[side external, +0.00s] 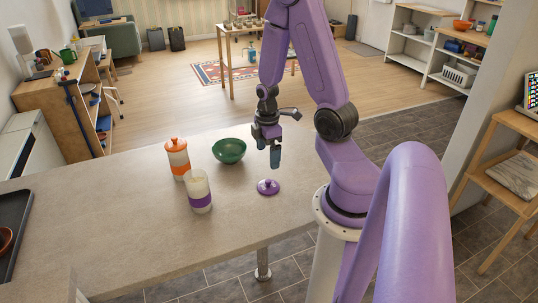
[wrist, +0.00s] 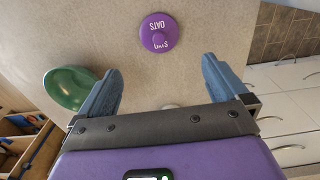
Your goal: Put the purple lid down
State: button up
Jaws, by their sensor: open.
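The purple lid (side external: 268,187) lies knob up on the counter, near its right edge. In the wrist view the purple lid (wrist: 159,33) shows lettering that includes "OATS" and lies beyond my fingertips. My gripper (side external: 267,152) is above the counter, just behind and above the lid and apart from it. In the wrist view my gripper (wrist: 160,75) has its two blue fingers wide apart with nothing between them. An open jar with a purple band (side external: 199,192) stands upright to the left of the lid.
A green bowl (side external: 229,150) sits on the counter left of my gripper. A jar with an orange lid (side external: 177,158) stands behind the open jar. A dark tray (side external: 14,225) is at the far left. The counter's front middle is clear.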

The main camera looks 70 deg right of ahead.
jog(key=w+a+r+n, duration=0.1)
jog(key=a+r, duration=0.3)
jog(key=a, duration=0.3)
jog(key=a+r+n, duration=0.1)
jog(key=a+r, duration=0.2)
jog(key=a, duration=0.5)
jog(key=s+a+r+n, duration=0.1)
jog(key=s+a+r, duration=0.6)
jog(key=s+a, duration=0.2)
jog(key=s, duration=0.2)
jog(key=shift+s+a+r+n, duration=0.3)
jog(key=shift+s+a+r, duration=0.05)
jog(key=shift+a+r, duration=0.05)
